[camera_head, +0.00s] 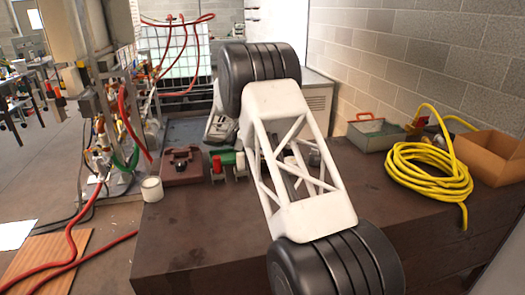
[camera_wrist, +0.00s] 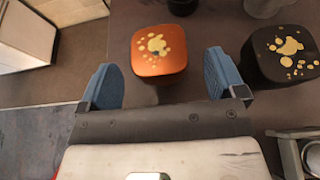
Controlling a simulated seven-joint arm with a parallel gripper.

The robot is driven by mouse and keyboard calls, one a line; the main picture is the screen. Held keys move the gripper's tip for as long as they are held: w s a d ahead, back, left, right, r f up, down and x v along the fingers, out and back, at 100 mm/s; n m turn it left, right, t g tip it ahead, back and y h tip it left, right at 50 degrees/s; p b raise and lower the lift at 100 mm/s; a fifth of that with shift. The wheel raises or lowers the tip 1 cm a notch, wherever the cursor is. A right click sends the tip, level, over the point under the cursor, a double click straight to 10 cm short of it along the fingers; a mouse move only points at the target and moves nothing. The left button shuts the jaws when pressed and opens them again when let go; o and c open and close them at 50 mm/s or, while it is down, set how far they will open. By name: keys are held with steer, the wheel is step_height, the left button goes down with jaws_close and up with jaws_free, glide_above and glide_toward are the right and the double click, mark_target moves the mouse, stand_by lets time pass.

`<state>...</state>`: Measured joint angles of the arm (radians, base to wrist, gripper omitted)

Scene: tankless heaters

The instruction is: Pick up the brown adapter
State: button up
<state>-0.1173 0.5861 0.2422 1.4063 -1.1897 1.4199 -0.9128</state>
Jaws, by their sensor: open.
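An orange-brown block with yellow spots (camera_wrist: 158,62), which looks like the brown adapter, stands on the dark brown surface in the wrist view. It lies just beyond the gap between the two blue fingers of my gripper (camera_wrist: 163,80). The fingers are apart, with nothing held between them. The block appears clear of both fingertips; its height relative to them is hard to judge. In the head view my white arm covers the middle of the table, and I cannot pick out the adapter there.
A black block with yellow spots (camera_wrist: 270,72) stands close to the right finger. In the head view, a dark red case (camera_head: 182,168) and white cup (camera_head: 152,189) are left of my arm.

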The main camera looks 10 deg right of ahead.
steer(key=shift+x, duration=2)
steer(key=shift+c, duration=0.4)
steer(key=shift+r, duration=0.1)
steer(key=c, duration=1.2)
